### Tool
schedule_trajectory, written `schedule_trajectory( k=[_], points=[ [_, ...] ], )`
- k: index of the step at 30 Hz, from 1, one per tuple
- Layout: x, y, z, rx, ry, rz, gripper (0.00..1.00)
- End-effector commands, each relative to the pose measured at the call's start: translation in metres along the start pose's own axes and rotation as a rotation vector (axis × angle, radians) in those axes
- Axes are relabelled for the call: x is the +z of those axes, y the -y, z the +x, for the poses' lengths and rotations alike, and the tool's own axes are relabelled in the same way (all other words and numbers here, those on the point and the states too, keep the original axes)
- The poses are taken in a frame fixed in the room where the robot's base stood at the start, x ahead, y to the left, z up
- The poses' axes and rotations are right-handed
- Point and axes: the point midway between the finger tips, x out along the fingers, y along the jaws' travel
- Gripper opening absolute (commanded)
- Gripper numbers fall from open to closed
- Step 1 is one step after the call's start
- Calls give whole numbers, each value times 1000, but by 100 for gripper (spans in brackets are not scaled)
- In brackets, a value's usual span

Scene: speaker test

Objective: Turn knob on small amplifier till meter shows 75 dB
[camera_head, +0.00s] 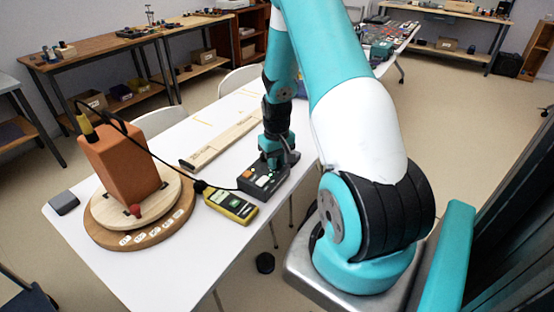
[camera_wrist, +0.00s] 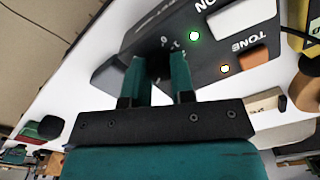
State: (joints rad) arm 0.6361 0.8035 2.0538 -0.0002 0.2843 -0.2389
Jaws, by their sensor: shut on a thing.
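The small black amplifier (camera_head: 262,192) sits on the white table in the head view. In the wrist view its dark panel (camera_wrist: 207,56) shows a lit green light, a lit orange light and TONE lettering. My gripper (camera_head: 275,161) is above the amplifier's far end, pointing down. In the wrist view my teal fingers (camera_wrist: 160,78) are shut on a dark knob (camera_wrist: 158,66), with a finger on each side; the fingers hide much of it. The yellow sound meter (camera_head: 230,205) lies flat next to the amplifier.
A brown speaker box (camera_head: 122,160) stands on a round wooden turntable (camera_head: 112,237) at the left. A black cable runs from the speaker towards the amplifier. A long wooden board (camera_head: 222,142) lies behind. A small dark grey block (camera_head: 64,203) is near the table's left edge.

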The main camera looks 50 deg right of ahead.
Motion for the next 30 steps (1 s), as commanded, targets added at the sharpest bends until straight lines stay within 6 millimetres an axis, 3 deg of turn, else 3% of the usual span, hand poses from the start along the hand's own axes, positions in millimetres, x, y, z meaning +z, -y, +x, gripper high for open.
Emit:
schedule_trajectory(
  k=[3, 4, 7, 19, 23, 30],
  points=[
    [0, 0, -1, 1, -1, -1, 0],
    [0, 0, -1, 1, -1, -1, 26],
    [0, 0, -1, 0, -1, -2, 48],
    [-1, 0, -9, 1, -2, -3, 49],
    [-1, 0, -32, 2, -6, -3, 49],
    [-1, 0, -94, 2, -8, -2, 49]
  ],
)
